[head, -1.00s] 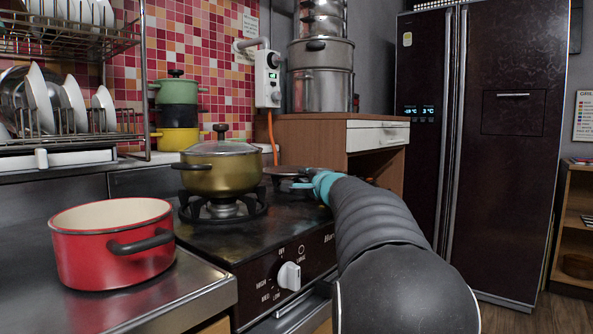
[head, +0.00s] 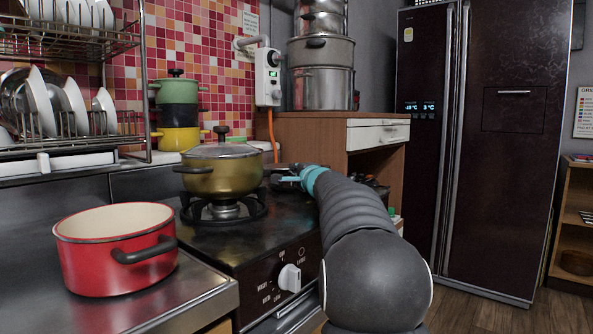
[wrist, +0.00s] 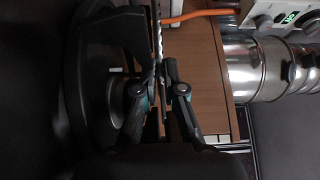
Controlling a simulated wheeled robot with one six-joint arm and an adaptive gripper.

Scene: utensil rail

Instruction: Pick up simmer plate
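A thin pale metal strip (wrist: 158,30), which looks like the simmer plate seen edge-on, runs up from between my fingertips in the wrist view. Its face is hidden, so its shape cannot be made out. My gripper (wrist: 158,72) has one finger on each side of it, and the fingertips look closed on it. In the head view my gripper (head: 284,181) is at the back right of the stove, just right of the gold pot; its fingers are small and partly hidden by my arm.
The gold lidded pot (head: 222,173) stands on the burner close to the left of my gripper. A red pot (head: 112,262) sits on the steel counter (head: 205,285). A wooden cabinet (head: 310,135) with tall steel pots (head: 320,88) stands behind. An orange hose (wrist: 190,15) runs nearby.

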